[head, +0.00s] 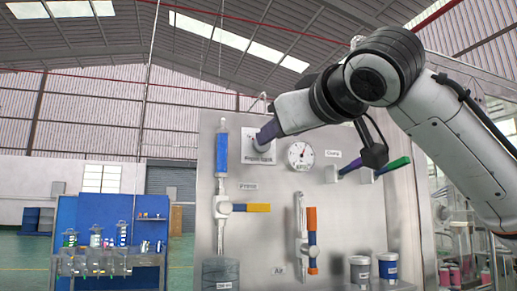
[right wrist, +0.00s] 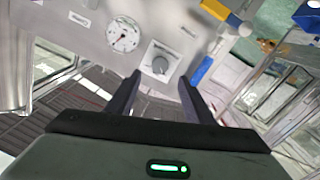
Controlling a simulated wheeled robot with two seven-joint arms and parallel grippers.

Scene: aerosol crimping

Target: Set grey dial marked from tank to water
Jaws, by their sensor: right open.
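The grey dial (right wrist: 160,65) sits on a square white plate (right wrist: 157,58) on the upright panel. In the right wrist view it lies between and just beyond the fingertips. Its pointer direction and the tank and water marks are too small to read. My right gripper (right wrist: 159,80) is open, with one dark finger on each side of the dial; contact cannot be told. In the head view my right gripper (head: 264,137) reaches in from the right and covers most of the dial; part of the white plate (head: 258,157) shows below it. My left gripper is not in view.
A round gauge (head: 300,156) is right of the dial, and a blue cylinder (head: 221,154) is left. An orange-yellow lever (head: 258,207) and an orange-blue handle (head: 312,241) are lower. Purple and green handles (head: 391,166) stick out at right. Two cups (head: 387,268) stand below.

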